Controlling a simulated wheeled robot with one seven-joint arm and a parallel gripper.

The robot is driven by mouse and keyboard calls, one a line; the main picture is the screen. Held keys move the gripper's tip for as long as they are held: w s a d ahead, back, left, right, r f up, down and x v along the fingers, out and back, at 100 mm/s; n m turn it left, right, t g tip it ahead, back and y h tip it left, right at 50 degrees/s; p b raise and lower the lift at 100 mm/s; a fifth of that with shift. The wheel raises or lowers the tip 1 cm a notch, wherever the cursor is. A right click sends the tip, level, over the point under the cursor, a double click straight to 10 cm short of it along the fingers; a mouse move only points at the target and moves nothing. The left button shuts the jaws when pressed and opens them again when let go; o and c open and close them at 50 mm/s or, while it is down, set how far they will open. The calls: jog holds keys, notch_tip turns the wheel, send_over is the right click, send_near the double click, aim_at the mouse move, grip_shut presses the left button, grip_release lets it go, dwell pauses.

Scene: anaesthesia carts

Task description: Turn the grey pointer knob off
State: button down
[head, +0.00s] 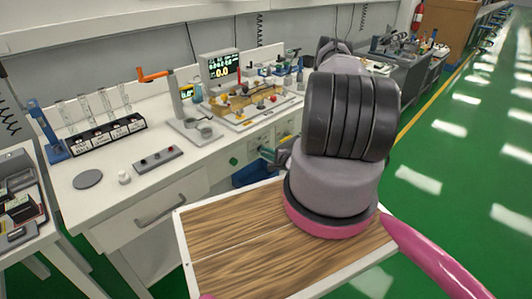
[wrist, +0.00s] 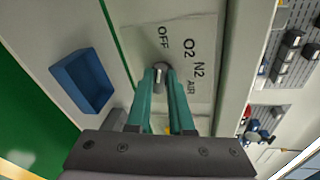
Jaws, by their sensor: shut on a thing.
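The grey pointer knob (wrist: 160,72) sits on a pale label plate (wrist: 200,40) marked OFF, O2, N2 and AIR. The OFF label is just above the knob in the wrist view, and the other labels run off to its right. A pale mark shows on the knob, but I cannot tell for certain which label it points to. My gripper (wrist: 160,78) has its two teal fingers shut on the knob, one on each side. In the head view my gripper (head: 266,153) is at the bench front; the knob is hidden or too small there.
A blue bin (wrist: 82,82) is beside the plate in the wrist view. The white bench (head: 110,165) carries a grey switch box (head: 158,158), a stand with an orange handle (head: 153,74) and a display (head: 219,68). Green floor (head: 455,200) is clear on the right.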

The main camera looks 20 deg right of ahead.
jog(key=shift+f+n, duration=0.1)
jog(key=shift+n, duration=0.3)
jog(key=shift+h, duration=0.3)
jog(key=c, duration=0.8)
grip_release()
jog(key=shift+s, duration=0.15)
jog(key=v, duration=1)
jog(key=shift+s, duration=0.3)
jog(key=shift+d, duration=0.1)
